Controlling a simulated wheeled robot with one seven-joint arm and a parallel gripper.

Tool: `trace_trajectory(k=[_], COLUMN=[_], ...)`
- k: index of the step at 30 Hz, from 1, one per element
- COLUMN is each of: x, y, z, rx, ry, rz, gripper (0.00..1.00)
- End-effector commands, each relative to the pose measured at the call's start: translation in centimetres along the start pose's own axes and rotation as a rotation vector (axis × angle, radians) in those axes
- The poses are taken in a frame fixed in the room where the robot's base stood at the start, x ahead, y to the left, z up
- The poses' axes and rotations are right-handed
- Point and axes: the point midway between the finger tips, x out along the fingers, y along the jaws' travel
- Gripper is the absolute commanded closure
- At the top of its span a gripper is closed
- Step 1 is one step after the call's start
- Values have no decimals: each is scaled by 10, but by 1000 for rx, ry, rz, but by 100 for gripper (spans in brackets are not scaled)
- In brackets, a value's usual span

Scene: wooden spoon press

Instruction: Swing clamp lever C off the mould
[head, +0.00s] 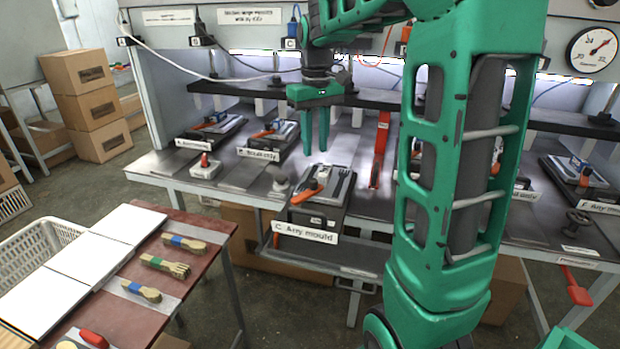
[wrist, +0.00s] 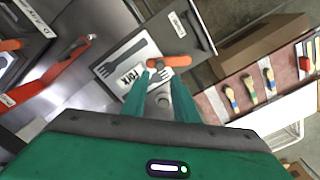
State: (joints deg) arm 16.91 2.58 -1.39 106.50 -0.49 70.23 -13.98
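Mould C (head: 338,185) is a dark block with a metal top plate bearing a fork shape, behind the label "C Any mould". Clamp lever C (head: 309,191) has an orange handle lying over the plate's left part. In the wrist view the orange lever (wrist: 168,62) lies across the plate marked "Fork" (wrist: 118,68), close beyond my fingertips. My gripper (head: 315,148) points down, above and behind the mould in the head view. Its fingers (wrist: 160,85) are apart with nothing seen between them. I see no contact with the lever.
A red upright lever (head: 380,150) stands right of mould C. Other moulds with orange levers (head: 268,135) sit at the back left. A black shelf (head: 255,91) runs behind my gripper. A red side table (head: 200,222) with wooden cutlery stands at the front left.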

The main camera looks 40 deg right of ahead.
Motion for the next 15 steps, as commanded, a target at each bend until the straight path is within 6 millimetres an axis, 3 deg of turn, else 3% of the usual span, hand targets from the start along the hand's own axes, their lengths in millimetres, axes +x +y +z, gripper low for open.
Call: trace_trajectory(k=[7, 15], x=[13, 60], y=[0, 0], z=[-9, -8], rx=[-18, -16], ry=[-2, -3], rz=[-3, -3], gripper=[73, 73])
